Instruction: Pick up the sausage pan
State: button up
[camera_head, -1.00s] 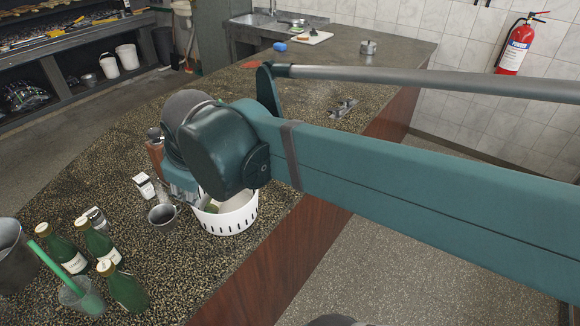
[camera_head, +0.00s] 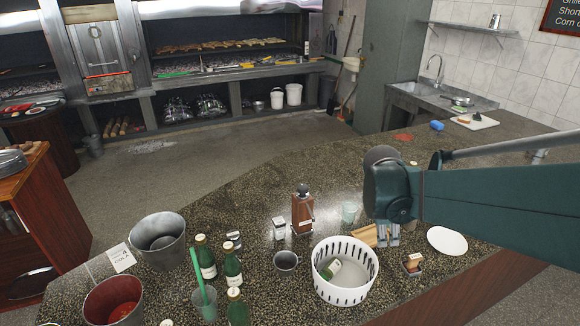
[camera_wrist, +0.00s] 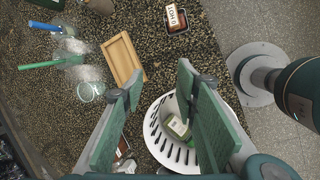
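I cannot make out a sausage pan for certain. A small pan-like metal dish (camera_head: 458,99) sits at the sink at the back right, and its contents are too small to tell. My gripper (camera_head: 388,235) hangs above the speckled counter, between the white basket and the white plate. In the wrist view my gripper (camera_wrist: 160,85) is open, its two green fingers apart with nothing between them. The white slotted basket (camera_wrist: 157,145) shows below and partly behind the fingers, with a green-labelled item (camera_wrist: 178,126) inside.
Near my gripper are a wooden tray (camera_wrist: 123,58), a white plate (camera_head: 447,240) and a wooden bottle-like grinder (camera_head: 302,212). Green bottles (camera_head: 205,258) and metal buckets (camera_head: 159,240) crowd the front left. A grill with food on its racks (camera_head: 220,45) stands across open floor.

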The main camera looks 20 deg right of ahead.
jog(key=s+d+n+g+p, duration=0.2)
jog(key=s+d+n+p, duration=0.2)
jog(key=d, duration=0.5)
send_over(415, 256)
jog(key=a, duration=0.3)
notch_tip(415, 256, down, 6)
jog(key=shift+w, duration=0.15)
jog(key=shift+f, duration=0.1)
jog(key=shift+x, duration=1.2)
jog(key=shift+d, duration=0.1)
jog(key=shift+b+x, duration=0.4)
jog(key=shift+x, duration=2.2)
jog(key=shift+d, duration=0.1)
jog(key=shift+c, duration=0.5)
